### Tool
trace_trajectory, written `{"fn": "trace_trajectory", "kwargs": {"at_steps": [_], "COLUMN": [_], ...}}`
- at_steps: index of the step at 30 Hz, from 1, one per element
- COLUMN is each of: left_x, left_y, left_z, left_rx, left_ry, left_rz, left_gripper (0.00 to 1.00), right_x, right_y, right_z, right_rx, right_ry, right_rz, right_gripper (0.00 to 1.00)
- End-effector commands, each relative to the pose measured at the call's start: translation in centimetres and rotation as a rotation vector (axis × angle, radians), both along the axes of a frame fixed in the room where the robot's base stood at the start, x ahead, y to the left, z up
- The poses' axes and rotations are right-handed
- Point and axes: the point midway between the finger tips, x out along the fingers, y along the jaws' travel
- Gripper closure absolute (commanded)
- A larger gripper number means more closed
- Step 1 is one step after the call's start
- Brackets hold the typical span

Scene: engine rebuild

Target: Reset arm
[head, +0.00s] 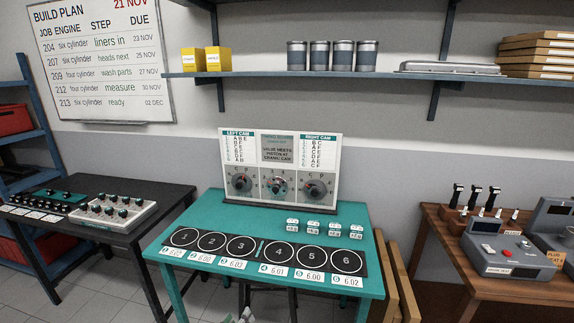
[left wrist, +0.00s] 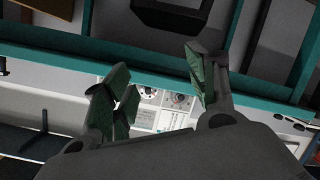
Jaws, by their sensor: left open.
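My left gripper (left wrist: 158,88) is open in the left wrist view, with its green-padded fingers spread apart and nothing between them. Small green and grey gripper parts (head: 244,316) show at the bottom edge of the head view, in front of the teal table (head: 190,236); most of that gripper is cut off. Past the fingers in the left wrist view are a teal edge (left wrist: 140,60) and a pale panel with round dials (left wrist: 180,99). My right gripper is not seen.
The teal table carries a black strip of numbered circles (head: 225,253), small white labelled blocks (head: 313,227) and a dial panel (head: 280,166). A black bench (head: 128,232) stands left, a wooden bench (head: 457,261) with grey devices right. A shelf (head: 270,73) hangs above.

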Motion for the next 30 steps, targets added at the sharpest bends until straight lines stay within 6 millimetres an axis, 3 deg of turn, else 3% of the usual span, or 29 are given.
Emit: {"fn": "trace_trajectory", "kwargs": {"at_steps": [3, 14, 21, 30], "left_x": [-1.7, -9.2, -16.1, -26.3], "left_y": [0.0, 0.5, 1.4, 3.3], "left_z": [-5.2, -19.1, -27.1, -35.2], "left_rx": [0.067, 0.248, 0.348, 0.455], "left_ry": [0.081, 0.315, 0.468, 0.658], "left_rz": [-0.023, -0.112, -0.183, -0.276], "left_gripper": [0.42, 0.42, 0.42, 0.42], "right_x": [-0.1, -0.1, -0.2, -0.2], "right_y": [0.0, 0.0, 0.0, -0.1], "right_z": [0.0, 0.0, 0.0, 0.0], "right_rx": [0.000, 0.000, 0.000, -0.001], "right_ry": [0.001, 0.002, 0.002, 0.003], "right_rz": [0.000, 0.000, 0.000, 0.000], "right_gripper": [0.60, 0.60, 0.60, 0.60]}}
